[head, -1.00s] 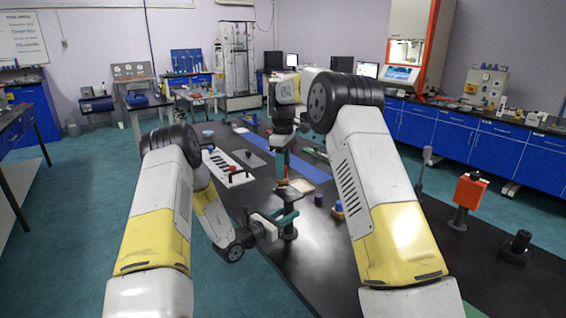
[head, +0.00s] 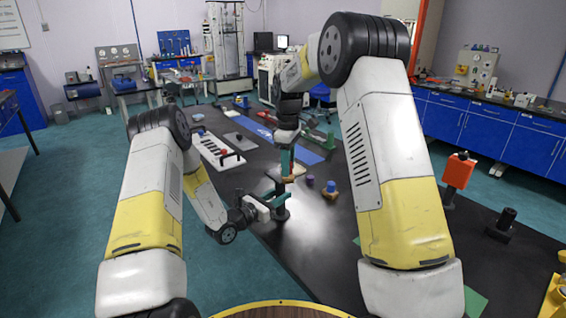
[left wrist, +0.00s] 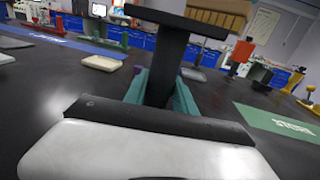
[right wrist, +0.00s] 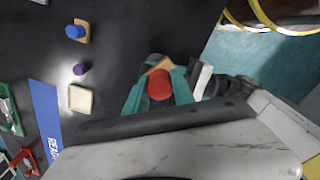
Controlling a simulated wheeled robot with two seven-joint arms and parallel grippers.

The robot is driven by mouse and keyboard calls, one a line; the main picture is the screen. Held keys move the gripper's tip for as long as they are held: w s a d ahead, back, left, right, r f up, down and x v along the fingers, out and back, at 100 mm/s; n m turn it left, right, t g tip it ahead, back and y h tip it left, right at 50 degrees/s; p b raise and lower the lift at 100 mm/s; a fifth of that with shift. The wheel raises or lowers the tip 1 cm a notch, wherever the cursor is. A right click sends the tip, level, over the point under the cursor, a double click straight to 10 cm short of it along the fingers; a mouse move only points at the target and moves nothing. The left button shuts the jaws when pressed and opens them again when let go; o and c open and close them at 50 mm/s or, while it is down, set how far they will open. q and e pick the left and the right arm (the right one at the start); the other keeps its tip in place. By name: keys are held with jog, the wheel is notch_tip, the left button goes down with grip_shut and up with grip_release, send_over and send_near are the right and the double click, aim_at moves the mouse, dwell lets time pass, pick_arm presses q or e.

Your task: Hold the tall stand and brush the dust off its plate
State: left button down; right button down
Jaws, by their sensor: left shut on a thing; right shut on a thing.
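The tall stand (left wrist: 172,62) is black, with an upright post and a flat dark plate (left wrist: 178,20) on top. My left gripper (head: 272,204) is shut around its post, teal fingers on both sides. My right gripper (head: 287,162) is above it, shut on the brush, whose red handle end (right wrist: 160,84) shows between its teal fingers. The brush's wooden block with tan bristles (left wrist: 216,12) is at the plate's far right side in the left wrist view. I cannot tell whether the bristles touch the plate. Dust on the plate cannot be made out.
A cream tray (right wrist: 80,98), a purple piece (right wrist: 80,69) and a blue knob on a wooden base (right wrist: 78,32) are on the black table nearby. A green mat (left wrist: 276,121) and a blue mat (right wrist: 46,117) lie flat. An orange-headed stand (head: 458,170) is farther right.

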jog(key=w+a, duration=0.1)
jog(key=w, duration=0.1)
jog(key=w+a, duration=0.3)
jog(key=w, duration=0.1)
jog(key=shift+a, duration=0.2)
jog(key=shift+w+r, duration=0.1)
jog(key=shift+r, duration=1.3)
notch_tip(320, 180, up, 5)
jog(key=shift+r, duration=0.2)
pick_arm(q)
jog(key=c, duration=0.9)
grip_release()
jog(key=shift+c, duration=0.2)
jog(key=shift+a, duration=0.1)
